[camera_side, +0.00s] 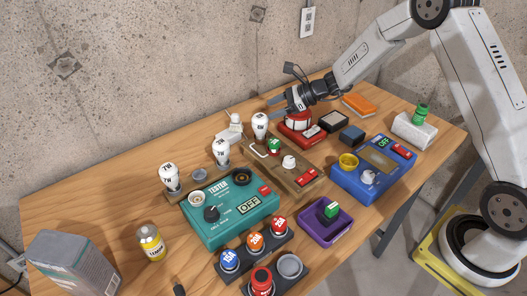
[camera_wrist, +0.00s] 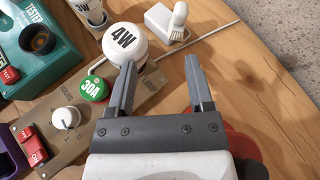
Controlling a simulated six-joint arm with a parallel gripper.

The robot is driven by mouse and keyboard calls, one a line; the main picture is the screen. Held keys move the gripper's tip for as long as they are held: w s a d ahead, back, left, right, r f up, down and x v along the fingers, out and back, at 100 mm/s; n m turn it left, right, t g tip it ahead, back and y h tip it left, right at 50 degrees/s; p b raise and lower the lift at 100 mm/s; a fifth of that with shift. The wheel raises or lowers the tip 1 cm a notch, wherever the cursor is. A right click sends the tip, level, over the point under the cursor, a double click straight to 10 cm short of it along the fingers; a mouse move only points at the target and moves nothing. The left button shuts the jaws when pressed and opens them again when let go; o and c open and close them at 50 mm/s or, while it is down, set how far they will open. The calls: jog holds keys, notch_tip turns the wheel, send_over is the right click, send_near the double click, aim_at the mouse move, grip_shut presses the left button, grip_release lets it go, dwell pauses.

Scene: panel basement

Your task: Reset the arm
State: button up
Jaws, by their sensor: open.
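My gripper (camera_side: 273,108) is open and empty, with its fingers pointing left above the back of the table. In the wrist view my gripper (camera_wrist: 160,63) shows its two fingers well apart, with bare wood between them. The white 4W bulb (camera_side: 260,125) stands just below and left of the fingers. In the wrist view the 4W bulb (camera_wrist: 122,42) lies beside the left fingertip; I cannot tell whether they touch. A red device (camera_side: 298,134) with a rounded top sits under my gripper, partly hidden by it.
A wooden panel (camera_side: 302,187) holds a green 30A piece (camera_wrist: 93,89), a white knob and a red switch. A teal tester (camera_side: 222,226), blue box (camera_side: 352,188) and purple box (camera_side: 320,232) stand in front. The concrete wall (camera_side: 150,60) is close behind.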

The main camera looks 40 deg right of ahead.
jog(key=s+a+n+g+h, duration=0.1)
jog(key=s+n, duration=0.2)
jog(key=s, duration=0.1)
jog(key=s+a+n+g+h, duration=0.1)
jog(key=s+n+g, duration=0.1)
jog(key=s, duration=0.3)
jog(key=s+a+n+g+h, duration=0.1)
jog(key=s+n+g, duration=0.1)
jog(key=s+n, duration=0.2)
jog(key=shift+s, duration=0.25)
jog(key=s+n+h, duration=0.1)
jog(key=s+n, duration=0.1)
jog(key=s+n+g+h, duration=0.1)
jog(key=s+n, duration=0.1)
jog(key=s, duration=0.1)
jog(key=s+n+h, duration=0.1)
jog(key=s+n, duration=0.1)
jog(key=shift+s+d+r, duration=0.2)
jog(key=shift+d, duration=0.1)
jog(key=s+d+n+h, duration=0.1)
jog(key=s+n+h, duration=0.2)
jog(key=s+n, duration=0.4)
jog(key=shift+d+r+n, duration=0.2)
jog(key=shift+r+n, duration=0.25)
jog(key=shift+n, duration=0.55)
jog(key=shift+o, duration=0.4)
jog(key=shift+r, duration=0.15)
